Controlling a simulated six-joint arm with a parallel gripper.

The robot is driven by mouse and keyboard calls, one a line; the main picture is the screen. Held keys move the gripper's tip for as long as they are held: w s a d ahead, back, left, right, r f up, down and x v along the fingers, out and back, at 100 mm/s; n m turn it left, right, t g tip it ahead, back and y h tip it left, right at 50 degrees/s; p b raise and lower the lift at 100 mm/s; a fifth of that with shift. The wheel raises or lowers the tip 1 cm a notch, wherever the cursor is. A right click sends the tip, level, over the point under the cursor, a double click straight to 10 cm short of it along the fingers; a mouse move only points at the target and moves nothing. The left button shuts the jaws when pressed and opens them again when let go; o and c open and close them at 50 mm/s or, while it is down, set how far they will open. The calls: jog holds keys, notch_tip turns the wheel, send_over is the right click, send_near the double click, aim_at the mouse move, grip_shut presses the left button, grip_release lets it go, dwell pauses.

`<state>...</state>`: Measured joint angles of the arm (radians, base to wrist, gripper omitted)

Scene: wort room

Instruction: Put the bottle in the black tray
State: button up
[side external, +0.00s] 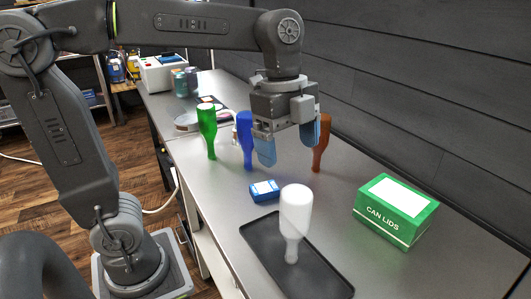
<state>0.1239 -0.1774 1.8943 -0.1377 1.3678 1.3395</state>
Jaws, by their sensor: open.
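The black tray (325,278) lies flat near the front of the grey bench. A white bottle (295,210) stands over the tray with its wide part up and its narrow part down; its lower end appears to rest on the tray floor. Green (207,130), blue (246,140) and brown (320,145) bottles stand farther back on the bench, also narrow part down. My gripper (289,146) is open and empty, with its blue fingers pointing down above the bench behind the tray. It partly hides the blue and brown bottles.
A small blue box (264,191) lies on the bench behind the tray. A green CAN LIDS box (396,211) stands at the right. A round metal dish (187,122) and a white device (162,72) are farther back. A dark wall (430,100) borders the bench.

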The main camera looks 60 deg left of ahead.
jog(key=s+a+f+n+t, duration=0.2)
jog(key=s+a+f+n, duration=0.1)
jog(key=n, duration=0.5)
jog(key=s+a+f+n+t+y, duration=0.1)
jog(key=s+a+f+n+t, duration=0.2)
jog(key=s+n, duration=0.3)
jog(key=shift+f+n+y, duration=0.3)
jog(key=shift+n, duration=0.9)
